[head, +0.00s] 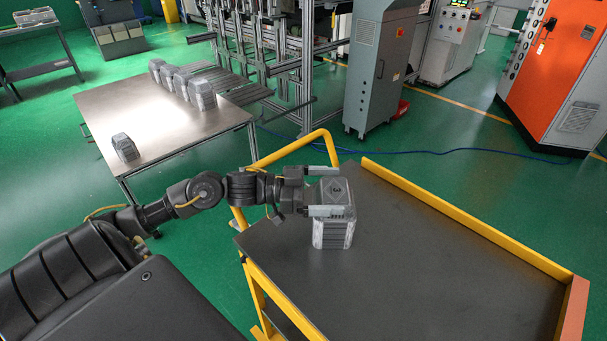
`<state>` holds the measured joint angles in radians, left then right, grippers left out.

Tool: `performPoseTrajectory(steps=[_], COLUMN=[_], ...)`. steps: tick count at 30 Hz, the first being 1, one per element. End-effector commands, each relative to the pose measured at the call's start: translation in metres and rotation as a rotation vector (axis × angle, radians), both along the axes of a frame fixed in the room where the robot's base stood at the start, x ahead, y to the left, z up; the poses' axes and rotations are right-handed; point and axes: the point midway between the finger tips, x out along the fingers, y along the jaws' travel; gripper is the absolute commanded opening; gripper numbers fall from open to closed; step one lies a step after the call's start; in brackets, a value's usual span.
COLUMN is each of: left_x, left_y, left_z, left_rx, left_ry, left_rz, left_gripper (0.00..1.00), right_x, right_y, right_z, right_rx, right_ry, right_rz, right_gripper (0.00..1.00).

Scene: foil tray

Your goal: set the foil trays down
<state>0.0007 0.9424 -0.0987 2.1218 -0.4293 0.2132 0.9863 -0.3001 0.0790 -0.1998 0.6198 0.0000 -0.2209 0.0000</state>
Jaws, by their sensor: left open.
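A grey block-like stack of foil trays (333,232) stands upright on the dark top of a yellow-railed cart (430,280), near its back left corner. My left gripper (328,190) reaches in from the left, with one finger on the far side of the stack and one on the near side, around its upper part. The fingers are open; whether either one touches the stack I cannot tell. More similar grey stacks (203,93) stand in a row at the back of a metal table (150,110), and a single one (125,148) stands near its front left. My right gripper is not in view.
The cart has a raised yellow rail (460,213) along its far right side and a yellow handle (290,148) at the back left. The cart top is clear right of and in front of the stack. A grey cabinet (380,75) and an orange cabinet (550,65) stand behind.

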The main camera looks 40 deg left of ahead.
Motion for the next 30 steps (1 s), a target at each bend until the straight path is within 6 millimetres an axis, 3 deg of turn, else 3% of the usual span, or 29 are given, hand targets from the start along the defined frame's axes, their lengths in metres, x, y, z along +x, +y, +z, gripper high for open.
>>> performPoseTrajectory(steps=[8, 15, 20, 30], left_x=[-0.030, -0.051, -0.059, -0.065], left_y=[0.039, 0.066, 0.078, 0.085], left_z=[-0.003, -0.001, 0.000, 0.001], left_rx=[0.006, 0.003, 0.002, 0.001], left_ry=[0.005, 0.003, 0.001, -0.002], left_rz=[-0.001, 0.000, 0.000, -0.001], left_gripper=[1.00, 1.00, 1.00, 1.00], right_x=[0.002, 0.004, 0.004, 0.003], right_y=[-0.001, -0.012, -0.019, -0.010], right_z=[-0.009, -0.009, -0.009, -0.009], right_rx=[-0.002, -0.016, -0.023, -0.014], right_ry=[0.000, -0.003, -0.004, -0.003], right_rz=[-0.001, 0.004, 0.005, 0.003], right_gripper=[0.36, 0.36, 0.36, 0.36])
